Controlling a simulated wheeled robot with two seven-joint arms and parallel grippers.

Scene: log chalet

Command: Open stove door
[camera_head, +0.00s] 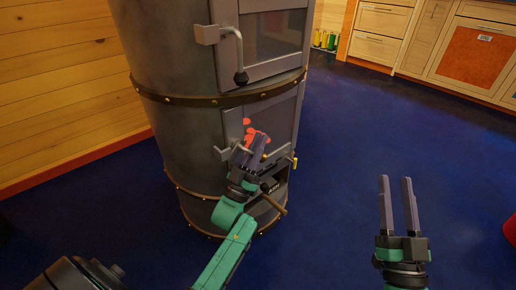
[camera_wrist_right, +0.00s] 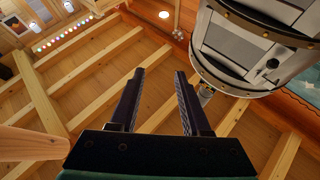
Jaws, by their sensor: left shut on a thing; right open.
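The stove (camera_head: 170,75) is a tall grey metal cylinder with dark riveted bands. Its upper door (camera_head: 275,35) looks shut; a bent handle (camera_head: 238,50) with a black knob hangs at its left edge. The lower door (camera_head: 283,125) looks shut or nearly so, and its handle (camera_head: 224,153) sticks out at the left. My left gripper (camera_head: 257,148) is in front of the lower door, shut on this handle; the fingers partly hide the grip. My right gripper (camera_head: 398,192) is open and empty, well right of the stove; its fingers also show in the right wrist view (camera_wrist_right: 160,95).
A red thing (camera_head: 250,130) shows behind my left fingers. Wooden cabinets (camera_head: 430,45) stand at the back right, and a log wall (camera_head: 55,80) is at the left. The blue floor (camera_head: 365,130) between stove and cabinets is clear.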

